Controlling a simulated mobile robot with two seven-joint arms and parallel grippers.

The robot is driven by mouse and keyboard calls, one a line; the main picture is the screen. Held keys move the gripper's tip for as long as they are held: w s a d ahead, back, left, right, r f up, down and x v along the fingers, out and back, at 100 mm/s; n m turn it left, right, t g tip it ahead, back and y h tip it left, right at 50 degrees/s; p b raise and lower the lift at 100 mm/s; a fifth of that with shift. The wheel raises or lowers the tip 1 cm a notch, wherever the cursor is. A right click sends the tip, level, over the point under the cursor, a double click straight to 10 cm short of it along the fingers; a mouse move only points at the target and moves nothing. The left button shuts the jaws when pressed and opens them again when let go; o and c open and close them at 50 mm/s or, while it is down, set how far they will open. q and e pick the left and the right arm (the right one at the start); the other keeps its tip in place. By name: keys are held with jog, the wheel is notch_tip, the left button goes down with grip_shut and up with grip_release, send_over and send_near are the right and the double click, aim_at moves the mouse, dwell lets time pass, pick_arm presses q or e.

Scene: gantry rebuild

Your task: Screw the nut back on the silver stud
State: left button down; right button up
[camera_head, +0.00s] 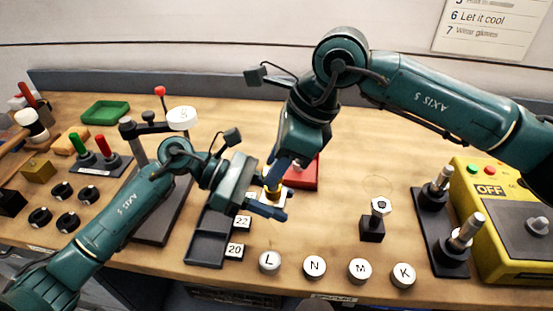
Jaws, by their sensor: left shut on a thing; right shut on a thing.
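My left gripper (272,205) is shut on a small pale block (281,200) in the middle of the bench. My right gripper (273,184) comes down from above, its fingers closed on a small brass-coloured piece that looks like the nut (271,194). The brass piece sits at the top of the pale block; the fingers hide most of both, and I cannot tell whether it is on a thread. Silver posts stand at the right on black bases, an upper one (441,180) and a lower one (467,232). I cannot tell which part is the silver stud.
A red block (302,174) lies just behind the grippers. A dark tray (206,248) and numbered blocks are at front left. Lettered white discs (314,266) line the front edge. A black block with a silver top (372,229) and a yellow control box (483,202) stand right.

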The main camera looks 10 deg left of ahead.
jog(key=m+t, duration=0.1)
jog(key=m, duration=0.2)
jog(key=m+t, duration=0.1)
jog(key=m, duration=0.3)
jog(key=shift+w+a+r+t+h, duration=0.1)
jog(key=shift+w+t+h, duration=0.1)
jog(key=shift+t+h, duration=0.2)
jog(key=m, duration=0.2)
jog(key=m+t+h, duration=0.1)
jog(key=m, duration=0.2)
jog(key=shift+t+h, duration=0.3)
jog(key=shift+w+d+m+h, duration=0.2)
jog(key=shift+m+h, duration=0.1)
jog(key=shift+m, duration=0.6)
jog(key=o, duration=0.7)
jog(key=shift+c, duration=0.2)
jog(key=o, duration=1.2)
jog(key=shift+s+a, duration=0.15)
jog(key=shift+s, duration=0.15)
